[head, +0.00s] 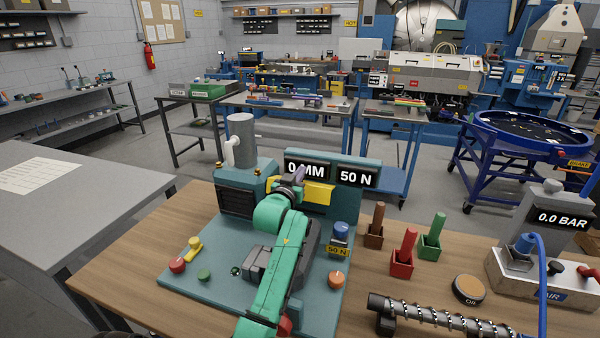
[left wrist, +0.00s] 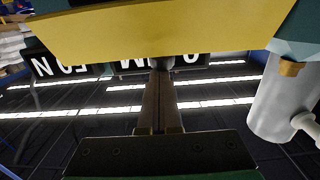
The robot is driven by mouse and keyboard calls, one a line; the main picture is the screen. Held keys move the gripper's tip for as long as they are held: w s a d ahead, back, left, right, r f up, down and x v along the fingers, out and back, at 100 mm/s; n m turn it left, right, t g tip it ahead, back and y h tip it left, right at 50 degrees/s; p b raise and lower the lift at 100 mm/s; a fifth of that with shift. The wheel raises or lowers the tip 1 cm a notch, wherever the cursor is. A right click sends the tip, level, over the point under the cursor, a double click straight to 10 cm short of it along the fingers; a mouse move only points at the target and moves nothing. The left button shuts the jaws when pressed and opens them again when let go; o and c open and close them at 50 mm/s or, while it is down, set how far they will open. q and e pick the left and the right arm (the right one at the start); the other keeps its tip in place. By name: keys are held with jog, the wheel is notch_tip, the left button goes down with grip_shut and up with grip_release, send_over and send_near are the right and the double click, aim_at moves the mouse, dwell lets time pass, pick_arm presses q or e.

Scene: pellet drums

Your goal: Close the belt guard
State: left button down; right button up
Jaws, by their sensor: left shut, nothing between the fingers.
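The yellow belt guard (head: 318,194) is on the teal machine, below the "0 MM" display and partly hidden by my left arm. In the left wrist view, the yellow guard (left wrist: 150,35) spans the top as a wide tilted plate. My left gripper (head: 299,174) is in front of the machine at the guard. Its two fingers (left wrist: 161,68) are together and empty, with the tips by the guard's edge. I cannot tell whether they touch it. How far the guard stands open is unclear. My right gripper is not in view.
A grey motor cylinder (head: 241,138) stands left of the guard. A red knob (head: 177,265), a yellow lever (head: 194,245) and a blue knob (head: 340,230) are on the teal base. Coloured pegged blocks (head: 404,256) and a screw shaft (head: 440,317) are to the right.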

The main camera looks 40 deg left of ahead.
pick_arm(q)
jog(key=shift+s+d+f, duration=0.1)
jog(key=shift+s+f, duration=0.2)
jog(key=shift+f, duration=0.1)
jog(key=shift+s+d+f, duration=0.1)
jog(key=shift+s+f, duration=0.25)
jog(key=shift+f, duration=0.15)
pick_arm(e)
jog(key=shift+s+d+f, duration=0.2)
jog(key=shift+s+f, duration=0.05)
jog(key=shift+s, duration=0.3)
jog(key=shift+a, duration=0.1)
